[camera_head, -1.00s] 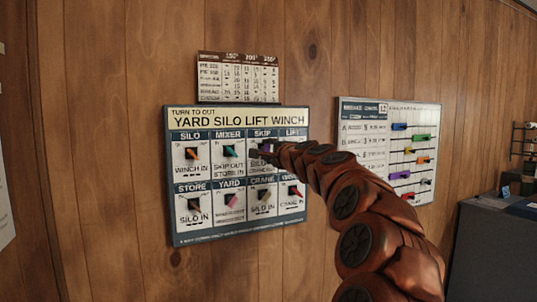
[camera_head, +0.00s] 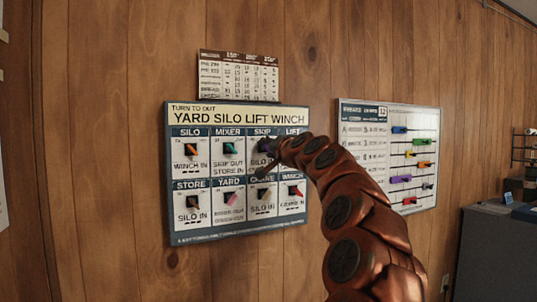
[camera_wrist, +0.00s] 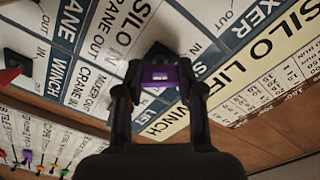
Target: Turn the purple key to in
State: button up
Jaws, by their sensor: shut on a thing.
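The purple key (camera_wrist: 158,76) sits between my gripper's two fingers in the wrist view. A dark square mount shows behind it. My gripper (camera_wrist: 158,92) is shut on it, at the SKIP tile of the key panel (camera_head: 240,118). In the head view the purple key (camera_head: 265,145) is a small patch at the tip of my arm, partly covered by it. The words around the key appear turned in the wrist view. Which way the key points cannot be told clearly.
Other tiles carry keys close by, such as an orange key (camera_head: 192,150), a teal key (camera_head: 229,149) and a pink key (camera_head: 231,198). A red key (camera_wrist: 12,70) shows at the wrist view's left edge. A white board (camera_head: 390,120) with coloured tags hangs right; a grey cabinet (camera_head: 495,245) stands beyond.

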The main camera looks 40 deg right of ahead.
jog(key=shift+f+n, duration=0.1)
jog(key=shift+n, duration=0.2)
jog(key=o, duration=1.1)
jog(key=shift+o, duration=0.2)
jog(key=shift+s, duration=0.15)
jog(key=v, duration=1.1)
jog(key=shift+s+a, duration=0.2)
jog(key=shift+s, duration=0.15)
